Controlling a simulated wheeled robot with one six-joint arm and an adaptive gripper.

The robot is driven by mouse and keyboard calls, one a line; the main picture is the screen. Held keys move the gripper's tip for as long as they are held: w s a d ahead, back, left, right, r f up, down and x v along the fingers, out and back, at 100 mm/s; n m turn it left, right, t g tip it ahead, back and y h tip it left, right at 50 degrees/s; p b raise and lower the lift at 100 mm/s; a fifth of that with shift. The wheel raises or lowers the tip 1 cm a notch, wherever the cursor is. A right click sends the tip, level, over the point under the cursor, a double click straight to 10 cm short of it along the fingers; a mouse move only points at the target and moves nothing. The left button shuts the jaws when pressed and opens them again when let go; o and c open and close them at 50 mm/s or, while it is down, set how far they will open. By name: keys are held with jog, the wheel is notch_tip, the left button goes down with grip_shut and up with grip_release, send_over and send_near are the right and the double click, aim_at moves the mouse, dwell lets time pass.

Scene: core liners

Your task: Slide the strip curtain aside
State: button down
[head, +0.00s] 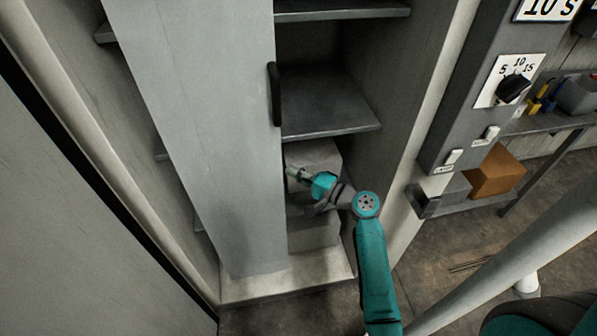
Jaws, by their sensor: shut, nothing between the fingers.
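What I take as the strip curtain is a flat grey panel (205,130) with a black vertical handle (274,94) near its right edge. It covers the left part of a shelved cabinet and leaves the right part open. No separate strips show. My gripper (291,172) is shut and empty, at the panel's lower right edge, below the handle. Its tips overlap the edge in the picture; I cannot tell whether they touch it.
Pale boxes (316,155) stand in the cabinet behind my gripper, below a dark shelf (325,103). A control post (465,110) with a dial and switches stands at the right. A bench with an orange-brown box (497,172) is beyond it. Floor at the lower right is partly clear.

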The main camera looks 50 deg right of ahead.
aim_at(269, 174)
jog(key=shift+w+a+r, duration=0.1)
jog(key=shift+w+a, duration=0.5)
jog(key=shift+a, duration=0.3)
jog(key=shift+w+a+f, duration=0.1)
jog(key=shift+w+a, duration=0.45)
jog(key=shift+a, duration=0.3)
jog(key=shift+w+a+r, duration=0.1)
jog(key=shift+w+a, duration=0.5)
jog(key=shift+a, duration=0.3)
